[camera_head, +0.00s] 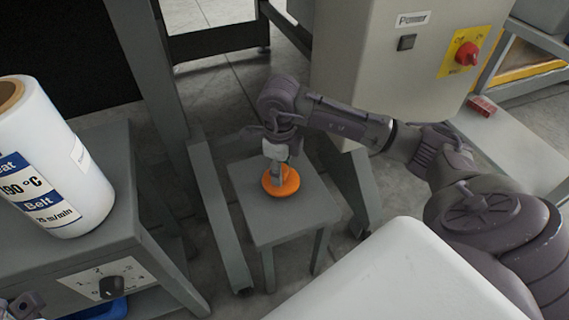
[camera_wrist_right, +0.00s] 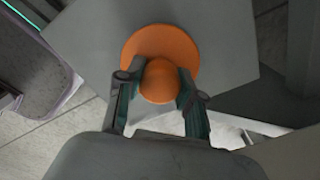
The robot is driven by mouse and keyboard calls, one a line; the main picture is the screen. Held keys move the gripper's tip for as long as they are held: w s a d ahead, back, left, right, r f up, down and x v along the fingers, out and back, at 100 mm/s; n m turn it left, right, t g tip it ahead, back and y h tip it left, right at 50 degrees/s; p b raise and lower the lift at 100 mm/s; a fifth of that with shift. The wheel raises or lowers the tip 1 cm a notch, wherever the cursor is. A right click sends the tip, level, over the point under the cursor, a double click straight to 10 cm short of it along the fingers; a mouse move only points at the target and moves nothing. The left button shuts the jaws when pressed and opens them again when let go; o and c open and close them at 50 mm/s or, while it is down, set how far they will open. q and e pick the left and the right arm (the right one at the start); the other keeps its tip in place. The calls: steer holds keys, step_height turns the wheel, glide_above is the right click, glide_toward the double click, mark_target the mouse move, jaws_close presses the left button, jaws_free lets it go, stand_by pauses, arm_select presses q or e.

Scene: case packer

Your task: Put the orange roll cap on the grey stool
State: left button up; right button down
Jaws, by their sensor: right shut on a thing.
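The orange roll cap (camera_head: 288,184) is a round disc with a raised knob. In the head view it is at the top of the grey stool (camera_head: 296,220), near the middle of the seat. My right gripper (camera_head: 276,168) reaches down over it from above. In the right wrist view both fingers (camera_wrist_right: 157,92) are shut around the knob of the cap (camera_wrist_right: 157,44), with the stool seat (camera_wrist_right: 225,55) behind it. I cannot tell whether the cap touches the seat. A small part of my left gripper (camera_head: 22,306) may show at the bottom left corner; its fingers are unclear.
A white film roll (camera_head: 75,150) stands on a grey cabinet (camera_head: 100,225) with a dial at the left. A grey control box (camera_head: 360,80) with a red switch (camera_head: 467,53) stands behind the stool. Frame legs (camera_head: 215,210) flank the stool closely. A red object (camera_head: 482,107) lies at the right.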

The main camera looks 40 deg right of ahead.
steer(key=shift+f, duration=0.15)
steer(key=shift+a, duration=0.1)
steer(key=c, duration=0.7)
jaws_free()
